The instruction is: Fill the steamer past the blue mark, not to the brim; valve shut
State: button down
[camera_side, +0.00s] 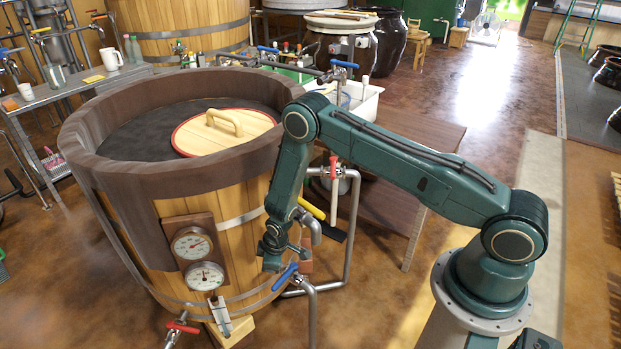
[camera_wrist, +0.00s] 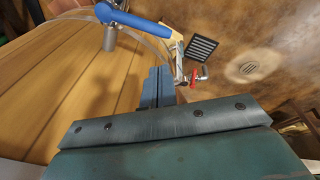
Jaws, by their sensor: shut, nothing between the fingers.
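The steamer (camera_side: 250,215) is a large wooden tub with a dark brown rim, at left centre in the side view. Its planks (camera_wrist: 60,90) fill the left of the wrist view. A round wooden lid (camera_side: 200,138) with a handle lies at its top, over a dark interior. I cannot make out a blue mark or a water level. A blue valve lever (camera_side: 285,277) sits on a pipe low beside the tub; a blue lever (camera_wrist: 122,17) also shows in the wrist view. My gripper (camera_side: 271,262) points down beside the tub, just above-left of the lever. Its fingers (camera_wrist: 158,88) are shut and empty.
Two dial gauges (camera_side: 192,243) are on the tub's front. A red valve handle (camera_side: 183,326) is at its base; another (camera_side: 333,167) is on the pipework behind my arm. A brown table (camera_side: 405,160) stands behind. The floor has a drain (camera_wrist: 248,68).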

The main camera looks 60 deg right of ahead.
aim_at(285, 277)
jog(key=m, duration=0.2)
jog(key=w+d+r+m, duration=0.1)
jog(key=m, duration=0.1)
jog(key=w+m+t, duration=0.1)
jog(key=m, duration=0.1)
jog(key=shift+d+r, duration=0.4)
jog(key=shift+f, duration=0.2)
notch_tip(285, 277, down, 10)
jog(key=shift+s, duration=0.25)
dwell(0.9)
jog(key=shift+r, duration=0.1)
jog(key=shift+s, duration=0.1)
